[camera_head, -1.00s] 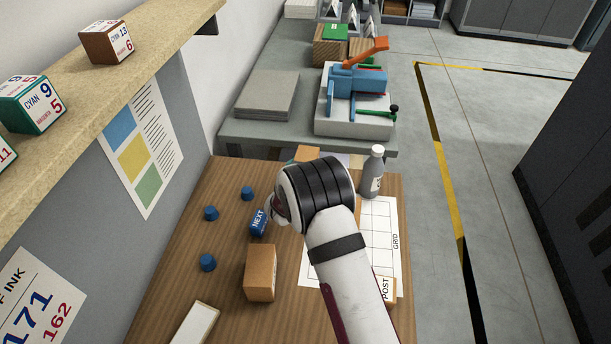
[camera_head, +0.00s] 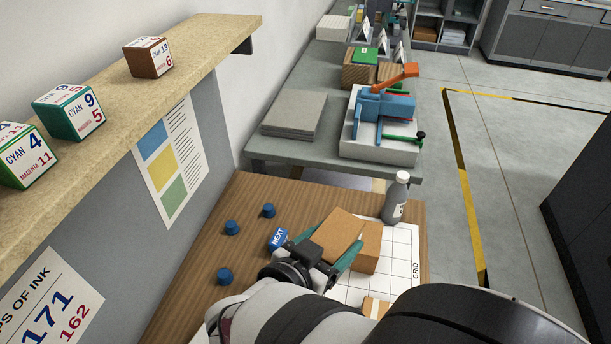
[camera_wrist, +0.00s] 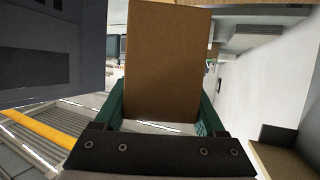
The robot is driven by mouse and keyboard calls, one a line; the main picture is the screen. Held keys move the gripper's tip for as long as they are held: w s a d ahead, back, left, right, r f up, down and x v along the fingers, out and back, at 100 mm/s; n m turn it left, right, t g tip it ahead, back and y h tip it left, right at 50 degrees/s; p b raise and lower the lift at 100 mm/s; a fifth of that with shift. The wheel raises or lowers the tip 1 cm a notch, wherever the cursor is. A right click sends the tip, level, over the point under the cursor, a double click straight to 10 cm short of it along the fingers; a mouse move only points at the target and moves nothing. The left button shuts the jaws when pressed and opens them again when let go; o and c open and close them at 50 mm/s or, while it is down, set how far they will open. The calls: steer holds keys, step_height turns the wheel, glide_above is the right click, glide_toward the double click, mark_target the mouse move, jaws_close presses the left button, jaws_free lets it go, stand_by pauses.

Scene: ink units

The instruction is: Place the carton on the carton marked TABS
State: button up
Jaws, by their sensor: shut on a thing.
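My gripper (camera_head: 325,255) has its teal fingers shut on a plain brown carton (camera_head: 338,230) above the right part of the wooden table. The carton also stands tall between the fingers in the wrist view (camera_wrist: 165,62). A brown surface (camera_head: 368,248) shows at its right; I cannot tell whether it is another face of this carton or a second carton behind or below. No TABS marking is readable in any view. A small tan box (camera_head: 375,307) lies near the front of the grid sheet, partly hidden by my arm.
A grey bottle (camera_head: 396,198) stands at the table's back right. A white grid sheet (camera_head: 402,245) lies on the table (camera_head: 225,262). A blue NEXT block (camera_head: 278,239) and several blue knobs (camera_head: 224,276) are at left. My arm hides the front.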

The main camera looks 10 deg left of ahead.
steer(key=a+f, duration=0.3)
steer(key=s+a+f, duration=0.1)
steer(key=a+f, duration=0.6)
steer(key=a, duration=0.1)
steer(key=shift+s+f, duration=0.2)
steer(key=shift+f, duration=0.15)
steer(key=shift+f, duration=0.15)
steer(key=o, duration=1.5)
steer(key=v, duration=1.2)
steer(key=shift+r, duration=0.25)
